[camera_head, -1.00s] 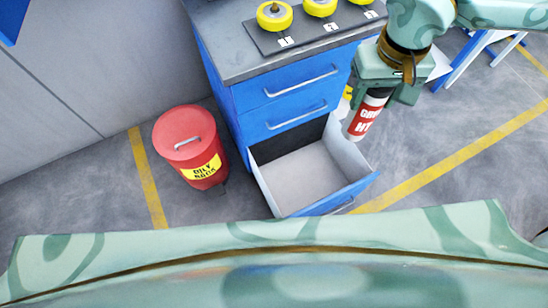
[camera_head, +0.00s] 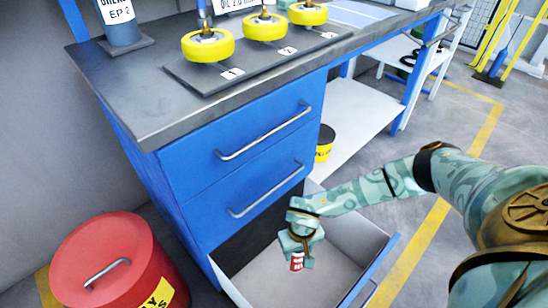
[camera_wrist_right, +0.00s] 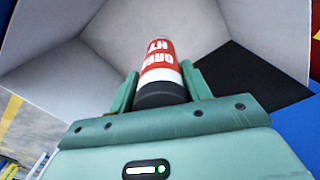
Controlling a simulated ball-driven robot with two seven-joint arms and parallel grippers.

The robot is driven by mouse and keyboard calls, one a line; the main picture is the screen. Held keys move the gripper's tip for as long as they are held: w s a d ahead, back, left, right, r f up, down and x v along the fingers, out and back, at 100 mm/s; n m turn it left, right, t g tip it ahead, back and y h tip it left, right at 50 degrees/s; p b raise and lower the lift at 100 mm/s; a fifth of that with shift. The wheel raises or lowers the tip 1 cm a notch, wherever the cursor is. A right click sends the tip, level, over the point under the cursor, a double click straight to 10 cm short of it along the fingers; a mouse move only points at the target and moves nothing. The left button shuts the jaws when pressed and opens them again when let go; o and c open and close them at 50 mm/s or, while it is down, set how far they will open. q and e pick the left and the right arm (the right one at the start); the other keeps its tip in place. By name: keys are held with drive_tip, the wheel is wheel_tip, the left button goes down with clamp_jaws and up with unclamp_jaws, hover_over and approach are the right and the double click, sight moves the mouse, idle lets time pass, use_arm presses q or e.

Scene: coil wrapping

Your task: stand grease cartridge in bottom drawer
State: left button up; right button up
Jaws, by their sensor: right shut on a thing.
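The bottom drawer (camera_head: 352,229) of the blue cabinet is pulled open, with a grey-white inside that looks empty. My right gripper (camera_head: 298,254) is over the drawer opening, shut on the red and white grease cartridge (camera_head: 297,262). In the right wrist view the cartridge (camera_wrist_right: 161,65) sits between the two fingers (camera_wrist_right: 159,88) and points away toward the drawer's interior (camera_wrist_right: 95,50). I cannot tell whether its far end touches the drawer floor. My left gripper is not in view.
A red oily-rags bin (camera_head: 105,265) stands left of the drawer. The bench top (camera_head: 130,92) above carries a dark tray with yellow wheels (camera_head: 208,45) and a blue container (camera_head: 118,22). Two closed drawers (camera_head: 258,140) sit above the open one. A yellow-labelled tub (camera_head: 324,145) stands on a shelf behind.

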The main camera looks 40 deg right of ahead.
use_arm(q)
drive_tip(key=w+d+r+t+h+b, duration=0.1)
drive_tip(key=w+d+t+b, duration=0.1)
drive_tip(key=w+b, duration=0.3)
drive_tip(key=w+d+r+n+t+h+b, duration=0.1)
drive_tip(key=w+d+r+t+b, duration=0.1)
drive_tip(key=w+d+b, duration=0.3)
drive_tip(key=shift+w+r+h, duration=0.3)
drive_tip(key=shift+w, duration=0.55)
use_arm(e)
drive_tip(key=s+d+f, duration=0.1)
drive_tip(key=d+f, duration=0.1)
drive_tip(key=f, duration=0.8)
drive_tip(key=s+d+f, duration=0.1)
drive_tip(key=s+f, duration=0.1)
drive_tip(key=f, duration=0.8)
drive_tip(key=shift+s+d+f, duration=0.2)
drive_tip(key=shift+d, duration=0.15)
drive_tip(key=o, duration=1.3)
drive_tip(key=shift+f, duration=0.15)
